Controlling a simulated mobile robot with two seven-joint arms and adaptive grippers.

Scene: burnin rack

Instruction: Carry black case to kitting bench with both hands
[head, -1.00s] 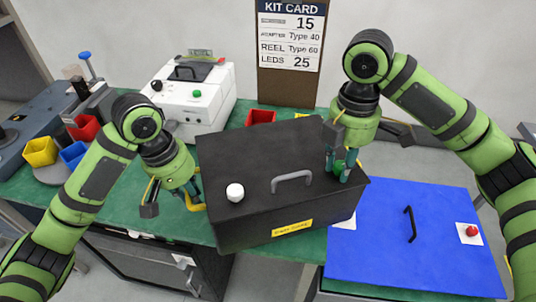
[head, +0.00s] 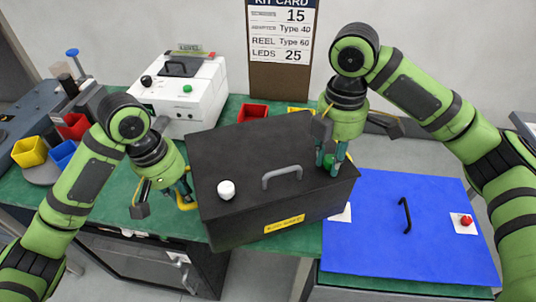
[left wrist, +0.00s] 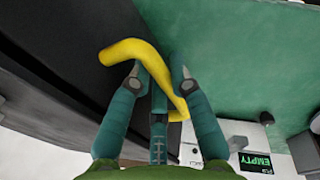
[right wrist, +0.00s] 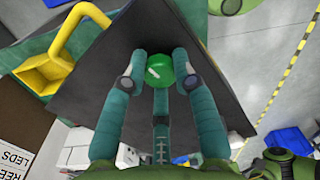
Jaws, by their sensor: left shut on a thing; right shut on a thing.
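The black case (head: 250,165) has a grey top handle (head: 282,175), a white knob (head: 226,190) and a yellow label (head: 284,224). It is over the green bench top (head: 125,160); I cannot tell whether it touches. My left gripper (head: 184,193) is at the case's left side. In the left wrist view its fingers (left wrist: 158,80) are shut on a yellow handle (left wrist: 135,52). My right gripper (head: 331,168) is at the top right corner. In the right wrist view its fingers (right wrist: 160,72) are shut on a green knob (right wrist: 160,68) on the case.
A white machine (head: 205,95) stands behind left, beside a red bin (head: 252,112). Yellow (head: 29,152) and blue (head: 62,155) bins are at far left. A blue panel (head: 370,245) with a black handle and red button lies to the right. A kit card (head: 281,30) stands behind.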

